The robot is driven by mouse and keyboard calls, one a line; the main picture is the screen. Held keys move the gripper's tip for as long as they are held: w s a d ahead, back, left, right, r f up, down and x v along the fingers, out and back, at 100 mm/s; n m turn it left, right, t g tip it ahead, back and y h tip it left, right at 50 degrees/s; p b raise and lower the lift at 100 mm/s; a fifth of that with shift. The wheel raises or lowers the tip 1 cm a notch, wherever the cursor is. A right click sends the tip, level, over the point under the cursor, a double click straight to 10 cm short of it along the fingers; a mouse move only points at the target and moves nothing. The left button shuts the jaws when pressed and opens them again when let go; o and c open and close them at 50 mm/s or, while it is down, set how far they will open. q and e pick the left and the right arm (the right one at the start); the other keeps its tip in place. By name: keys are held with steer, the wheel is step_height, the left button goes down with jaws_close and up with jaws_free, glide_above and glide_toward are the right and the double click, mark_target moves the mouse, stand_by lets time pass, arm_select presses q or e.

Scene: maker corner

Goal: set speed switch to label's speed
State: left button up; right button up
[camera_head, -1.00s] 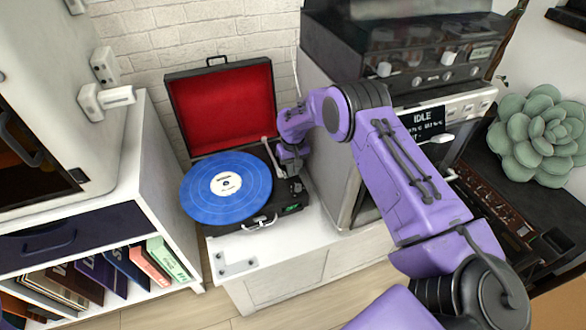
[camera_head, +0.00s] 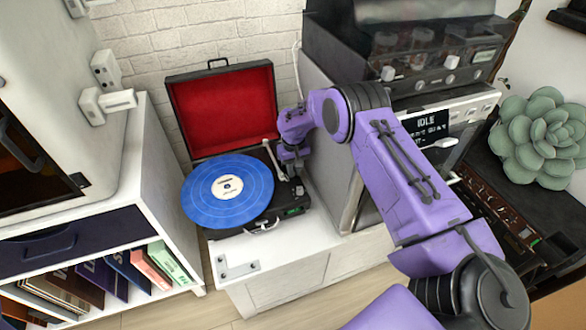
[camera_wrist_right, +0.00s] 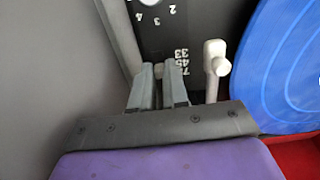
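The blue record (camera_head: 228,190) lies on the turntable of an open black record player (camera_head: 250,222) with a red-lined lid. Its white centre label (camera_head: 227,187) carries print too small to read. My right gripper (camera_head: 292,172) is low over the player's right side, beside the tonearm (camera_head: 272,158). In the right wrist view, the fingers (camera_wrist_right: 158,82) are close together with the small pale speed switch (camera_wrist_right: 158,70) between their tips, apparently touching both. Upside-down speed numbers, including 33 and 45, are printed beside it (camera_wrist_right: 181,60). The switch's exact setting is unclear. My left gripper is out of view.
The white tonearm end (camera_wrist_right: 216,58) stands close to the fingers in the wrist view, with the record beyond. A white cabinet with an oven (camera_head: 340,150) rises right of the player. A shelf of record sleeves (camera_head: 130,270) stands at the left.

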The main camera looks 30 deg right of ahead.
steer(key=o, duration=0.3)
steer(key=shift+w, duration=0.1)
step_height(320, 180, up, 10)
steer(key=shift+r, duration=0.2)
stand_by(0.4)
